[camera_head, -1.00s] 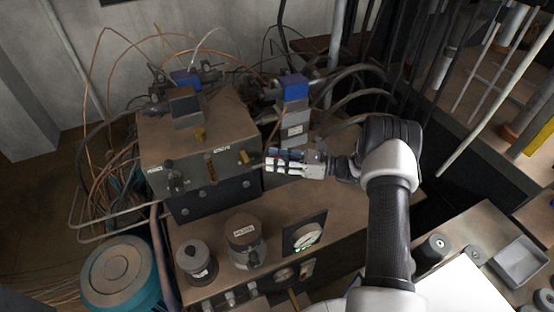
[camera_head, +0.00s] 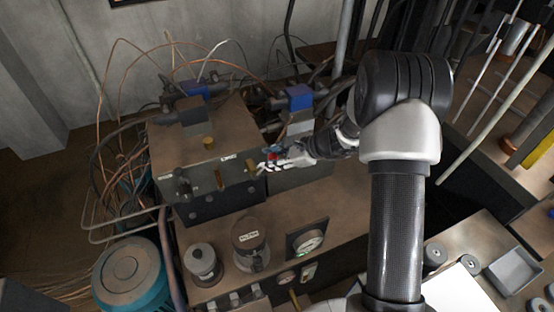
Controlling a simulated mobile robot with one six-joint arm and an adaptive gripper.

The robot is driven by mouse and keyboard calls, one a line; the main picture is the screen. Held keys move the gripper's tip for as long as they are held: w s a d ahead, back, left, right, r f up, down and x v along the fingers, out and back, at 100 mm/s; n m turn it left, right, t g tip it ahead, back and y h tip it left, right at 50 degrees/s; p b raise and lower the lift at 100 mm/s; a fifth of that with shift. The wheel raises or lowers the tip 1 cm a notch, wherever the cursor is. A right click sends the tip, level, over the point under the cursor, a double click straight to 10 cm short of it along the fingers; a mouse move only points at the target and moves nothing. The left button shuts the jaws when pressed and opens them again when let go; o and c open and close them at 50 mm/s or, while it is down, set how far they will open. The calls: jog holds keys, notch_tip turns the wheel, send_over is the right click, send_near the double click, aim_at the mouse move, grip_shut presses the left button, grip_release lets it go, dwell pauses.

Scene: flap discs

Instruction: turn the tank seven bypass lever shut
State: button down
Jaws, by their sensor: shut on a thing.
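A brown metal valve box (camera_head: 180,150) stands on the bench with small labels on its face, too small to read. A short brass lever (camera_head: 252,167) sticks out near the right end of the face. My gripper (camera_head: 261,167) reaches it from the right, its fingers closed at the lever's tip; the fingers partly hide the contact. A second brass lever (camera_head: 218,179) stands in a slot further left, and a dark knob (camera_head: 183,185) sits at the left end. I cannot tell which label names tank seven.
A blue-topped valve (camera_head: 298,98) and hoses stand behind my gripper. A teal motor (camera_head: 130,275) is at lower left. Thin copper wires loop above the box.

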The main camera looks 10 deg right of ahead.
jog(key=shift+w+a+r+n+t+h+b, duration=0.1)
jog(key=shift+a+r+n+t+h+b, duration=0.3)
jog(key=shift+a+r+h, duration=0.7)
jog(key=a+h, duration=0.1)
jog(key=a+n+h, duration=0.1)
jog(key=shift+s+r+h, duration=0.2)
jog(key=shift+r+h, duration=0.1)
jog(key=shift+r, duration=0.05)
jog(key=shift+s+a+r+h, duration=0.1)
jog(key=shift+a+h, duration=0.35)
jog(key=shift+h, duration=0.25)
jog(key=shift+s+a+n+h+p, duration=0.1)
jog(key=shift+a+n+h+p, duration=0.3)
jog(key=shift+h, duration=0.2)
jog(key=shift+a, duration=0.1)
jog(key=c, duration=1.5)
grip_release()
jog(key=shift+t, duration=0.3)
jog(key=shift+o, duration=1)
jog(key=shift+f, duration=0.3)
